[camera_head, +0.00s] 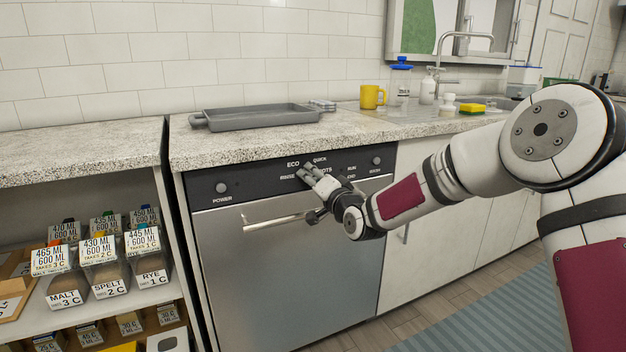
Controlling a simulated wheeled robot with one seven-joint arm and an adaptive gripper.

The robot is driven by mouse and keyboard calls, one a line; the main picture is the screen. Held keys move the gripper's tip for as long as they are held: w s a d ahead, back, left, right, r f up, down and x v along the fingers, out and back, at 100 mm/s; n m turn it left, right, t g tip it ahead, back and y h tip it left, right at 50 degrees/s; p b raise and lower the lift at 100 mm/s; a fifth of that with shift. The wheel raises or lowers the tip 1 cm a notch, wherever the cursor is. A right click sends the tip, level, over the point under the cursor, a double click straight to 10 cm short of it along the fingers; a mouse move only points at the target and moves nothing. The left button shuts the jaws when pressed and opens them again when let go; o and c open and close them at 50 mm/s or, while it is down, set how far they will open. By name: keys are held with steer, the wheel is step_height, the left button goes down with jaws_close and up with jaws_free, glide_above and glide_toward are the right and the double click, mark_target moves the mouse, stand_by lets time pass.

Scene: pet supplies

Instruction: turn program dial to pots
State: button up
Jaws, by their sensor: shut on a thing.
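The dishwasher (290,270) has a steel door and a dark control panel (235,179) along its top. Around the middle of the panel I read the labels ECO, QUICK and part of POTS; other labels nearby are too small to read surely. My gripper (304,174) is at the middle of the panel, between these labels, with its fingers closed on the program dial. The fingers hide the dial, so I cannot tell where it points. My arm reaches in from the right.
The door handle (270,221) juts out just below my gripper. A power knob (221,188) sits at the panel's left and another knob (376,161) at its right. A grey baking tray (255,117) and a yellow mug (371,97) stand on the counter above. Labelled bins fill the left shelf.

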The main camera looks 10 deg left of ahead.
steer(key=shift+f+m, duration=0.15)
steer(key=shift+m, duration=0.25)
steer(key=o, duration=1.2)
steer(key=shift+a, duration=0.1)
steer(key=shift+c, duration=0.2)
steer(key=shift+s+d, duration=0.4)
steer(key=v, duration=1.1)
